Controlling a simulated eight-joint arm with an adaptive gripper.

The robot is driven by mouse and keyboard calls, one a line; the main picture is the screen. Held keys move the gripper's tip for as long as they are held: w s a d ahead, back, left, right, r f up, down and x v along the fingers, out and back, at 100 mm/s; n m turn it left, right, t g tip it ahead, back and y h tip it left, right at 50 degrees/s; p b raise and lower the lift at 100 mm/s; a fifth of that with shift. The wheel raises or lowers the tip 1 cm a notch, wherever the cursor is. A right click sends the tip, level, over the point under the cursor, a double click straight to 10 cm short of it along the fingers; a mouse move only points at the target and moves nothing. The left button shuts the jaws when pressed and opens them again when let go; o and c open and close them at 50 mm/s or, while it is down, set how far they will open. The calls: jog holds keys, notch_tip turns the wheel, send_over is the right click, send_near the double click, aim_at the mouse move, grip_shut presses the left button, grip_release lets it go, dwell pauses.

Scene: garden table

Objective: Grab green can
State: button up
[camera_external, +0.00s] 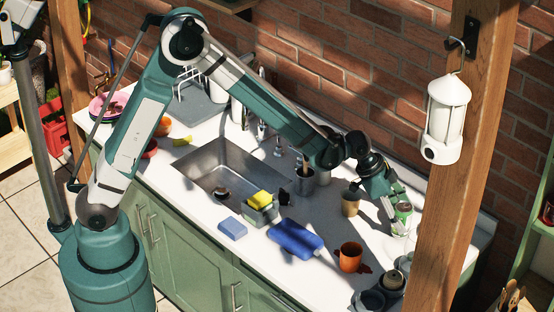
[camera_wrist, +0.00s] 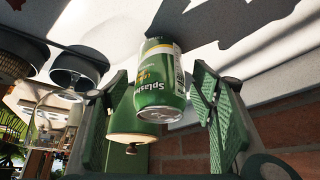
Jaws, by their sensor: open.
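The green can (camera_external: 402,214) stands on the white counter at the right, beside the wooden post. In the wrist view the green can (camera_wrist: 160,85), with a white and yellow band and "Splash" lettering, shows between the two finger pads. My gripper (camera_external: 396,216) is at the can, and its lower part is partly hidden by the fingers in the external view. In the wrist view my gripper (camera_wrist: 165,120) is open, with a green ribbed pad on each side of the can. A gap shows between the can and the right pad; contact at the left is hard to tell.
Dark bowls (camera_external: 370,299) stand in front. A beige cup (camera_external: 350,203) is just left of the gripper. The wooden post (camera_external: 450,200) and brick wall (camera_external: 380,80) are close by.

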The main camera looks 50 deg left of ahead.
jog(key=shift+w+d+f, duration=0.1)
jog(key=shift+d+f, duration=0.05)
jog(key=shift+f, duration=0.15)
dwell(0.4)
jog(key=c, duration=1.2)
jog(key=shift+r, duration=0.1)
jog(key=shift+r+p, duration=0.35)
jog(key=shift+r, duration=4.6)
